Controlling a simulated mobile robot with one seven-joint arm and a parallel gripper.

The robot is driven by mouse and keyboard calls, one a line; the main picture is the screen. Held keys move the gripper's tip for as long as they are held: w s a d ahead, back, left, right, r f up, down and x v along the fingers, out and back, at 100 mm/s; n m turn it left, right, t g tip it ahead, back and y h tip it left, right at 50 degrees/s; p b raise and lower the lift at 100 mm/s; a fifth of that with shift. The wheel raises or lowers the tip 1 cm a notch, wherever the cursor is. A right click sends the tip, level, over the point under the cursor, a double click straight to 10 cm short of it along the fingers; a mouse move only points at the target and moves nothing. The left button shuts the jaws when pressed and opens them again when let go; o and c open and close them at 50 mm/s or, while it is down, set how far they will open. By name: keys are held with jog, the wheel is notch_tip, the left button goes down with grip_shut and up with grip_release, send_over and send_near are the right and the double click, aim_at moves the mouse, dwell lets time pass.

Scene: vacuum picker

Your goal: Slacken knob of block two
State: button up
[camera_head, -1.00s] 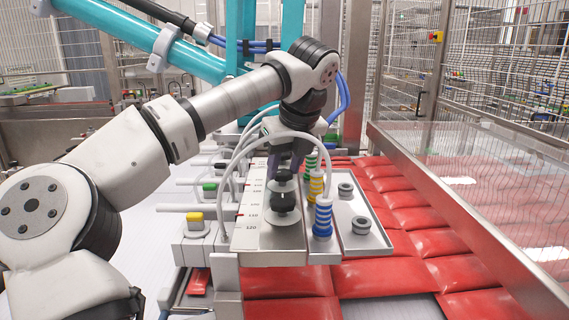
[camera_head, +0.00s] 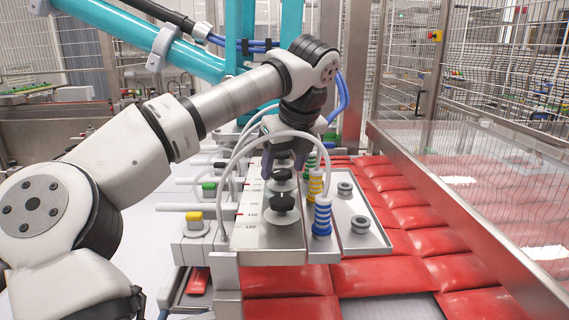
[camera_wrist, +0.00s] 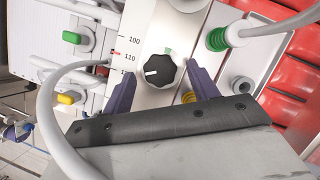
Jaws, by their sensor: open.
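My gripper (camera_head: 284,165) is open, its two purple fingers pointing down over the metal plate with the blocks. In the wrist view its fingers (camera_wrist: 162,82) stand on either side of a black ribbed knob (camera_wrist: 165,71) with a white pointer line, apart from it as far as I can see. This knob sits beside the 110 mark of the scale. In the head view a dark knob (camera_head: 281,176) shows just below the fingers, partly hidden. A nearer black knob (camera_head: 281,200) stands on a pale disc, clear of the gripper. I see no number on the blocks.
Blue-, yellow- and green-striped suction cups (camera_head: 322,215) stand right of the knobs, close to the gripper. Pale hoses arch over the plate. A ruler scale (camera_head: 252,214) and buttons (camera_head: 194,219) lie left. Red pouches (camera_head: 375,277) and a metal rail are to the right.

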jog(key=p+v, duration=0.6)
jog(key=v, duration=0.7)
jog(key=shift+r, duration=0.3)
jog(key=shift+s+d, duration=0.15)
